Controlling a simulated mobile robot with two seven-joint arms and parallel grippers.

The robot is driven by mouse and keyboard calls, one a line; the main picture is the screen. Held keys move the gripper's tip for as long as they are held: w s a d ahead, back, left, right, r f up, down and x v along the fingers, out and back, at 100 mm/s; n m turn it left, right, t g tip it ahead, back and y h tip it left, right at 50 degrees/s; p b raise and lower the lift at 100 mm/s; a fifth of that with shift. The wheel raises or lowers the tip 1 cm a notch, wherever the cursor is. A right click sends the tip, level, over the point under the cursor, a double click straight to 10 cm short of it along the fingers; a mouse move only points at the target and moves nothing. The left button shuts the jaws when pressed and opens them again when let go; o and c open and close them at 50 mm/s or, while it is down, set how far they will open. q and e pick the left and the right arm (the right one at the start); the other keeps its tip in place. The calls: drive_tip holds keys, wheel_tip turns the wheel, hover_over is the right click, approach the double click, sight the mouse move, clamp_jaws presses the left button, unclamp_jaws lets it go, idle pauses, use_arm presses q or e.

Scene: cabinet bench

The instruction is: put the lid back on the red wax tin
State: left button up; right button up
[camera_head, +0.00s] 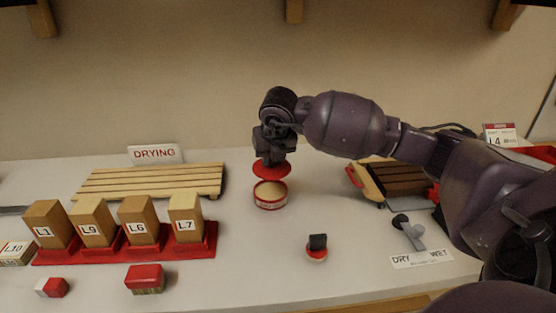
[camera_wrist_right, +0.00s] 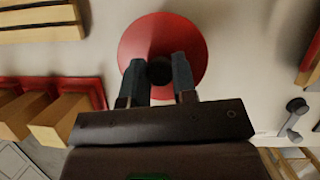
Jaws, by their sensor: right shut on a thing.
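The red wax tin (camera_head: 270,195) stands open on the bench, with pale wax inside and a red band around its side. My right gripper (camera_head: 271,160) is shut on the red lid (camera_head: 272,170) and holds it just above the tin, with a small gap between them. In the right wrist view the lid (camera_wrist_right: 137,40) is a red disc with a dark knob (camera_wrist_right: 160,71) between the fingers (camera_wrist_right: 158,80). The lid hides the tin in that view. My left gripper is in neither view.
A red rack (camera_head: 130,246) with several labelled wooden blocks stands at left, before a slatted drying board (camera_head: 150,182). A small red-bottomed, dark-topped thing (camera_head: 317,246) is in front of the tin. A lever (camera_head: 409,232) is at right. Bench around the tin is clear.

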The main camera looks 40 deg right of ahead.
sight(272, 169)
drive_tip(key=shift+w+n, duration=0.15)
drive_tip(key=shift+n, duration=0.15)
drive_tip(key=shift+w+a+f+y, duration=0.1)
drive_tip(key=shift+f+y, duration=0.05)
drive_tip(key=shift+y, duration=0.15)
drive_tip(key=shift+f+b, duration=0.65)
drive_tip(key=shift+f, duration=0.75)
drive_tip(key=shift+f+b, duration=0.5)
drive_tip(key=shift+f, duration=1.15)
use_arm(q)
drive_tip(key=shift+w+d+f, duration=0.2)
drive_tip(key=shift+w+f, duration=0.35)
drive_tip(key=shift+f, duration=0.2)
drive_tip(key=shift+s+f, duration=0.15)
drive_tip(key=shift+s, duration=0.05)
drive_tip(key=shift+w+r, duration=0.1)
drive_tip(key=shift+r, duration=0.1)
use_arm(e)
drive_tip(key=shift+f, duration=0.1)
